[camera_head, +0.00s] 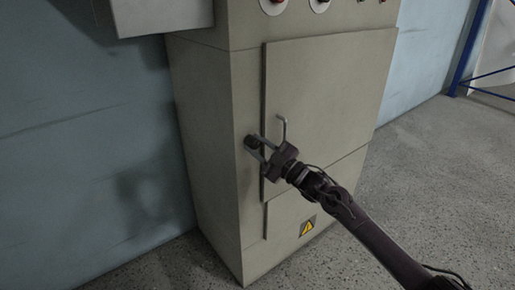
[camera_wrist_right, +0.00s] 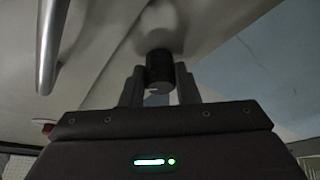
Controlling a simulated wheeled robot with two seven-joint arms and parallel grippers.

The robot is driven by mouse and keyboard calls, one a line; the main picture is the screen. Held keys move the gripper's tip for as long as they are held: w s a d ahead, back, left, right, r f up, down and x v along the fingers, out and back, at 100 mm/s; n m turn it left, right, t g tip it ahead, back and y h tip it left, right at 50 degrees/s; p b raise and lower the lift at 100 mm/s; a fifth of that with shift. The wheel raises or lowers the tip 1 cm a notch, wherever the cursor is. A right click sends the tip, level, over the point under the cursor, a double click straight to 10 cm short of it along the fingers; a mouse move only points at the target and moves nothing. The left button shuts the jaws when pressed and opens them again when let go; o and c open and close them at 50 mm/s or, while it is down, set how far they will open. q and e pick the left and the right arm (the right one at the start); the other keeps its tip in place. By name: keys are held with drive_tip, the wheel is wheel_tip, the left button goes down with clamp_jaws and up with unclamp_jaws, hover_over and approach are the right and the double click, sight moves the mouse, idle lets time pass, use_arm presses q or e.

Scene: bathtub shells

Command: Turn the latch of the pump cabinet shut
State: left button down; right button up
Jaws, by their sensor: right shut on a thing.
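The pump cabinet (camera_head: 208,128) is a tall beige box against the wall, with a flat door (camera_head: 325,100) that looks shut. The latch is a dark round knob (camera_head: 251,142) at the door's left edge; it also shows as a black cylinder in the right wrist view (camera_wrist_right: 159,72). My right gripper (camera_head: 258,149) is at the latch, its fingers on either side of it and shut on it. The wrist view shows the fingers (camera_wrist_right: 160,88) flanking the knob. A small white mark shows on the knob's near end. My left gripper is not in view.
A bent metal door handle (camera_head: 283,130) stands out just right of the latch, close to my right gripper. Buttons (camera_head: 272,5) sit on the panel above. A yellow warning sign (camera_head: 307,228) is on the lower panel. Grey floor (camera_head: 440,170) is clear to the right.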

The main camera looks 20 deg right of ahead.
drive_tip(key=n+g, duration=0.1)
drive_tip(key=n, duration=0.2)
drive_tip(key=n+g, duration=0.1)
drive_tip(key=n, duration=0.2)
drive_tip(key=shift+d+r+n+g, duration=0.15)
drive_tip(key=shift+n+g, duration=0.15)
drive_tip(key=n+g, duration=0.1)
drive_tip(key=n, duration=0.2)
drive_tip(key=shift+r, duration=0.1)
drive_tip(key=shift+n, duration=0.4)
drive_tip(key=o, duration=1)
drive_tip(key=shift+c, duration=0.2)
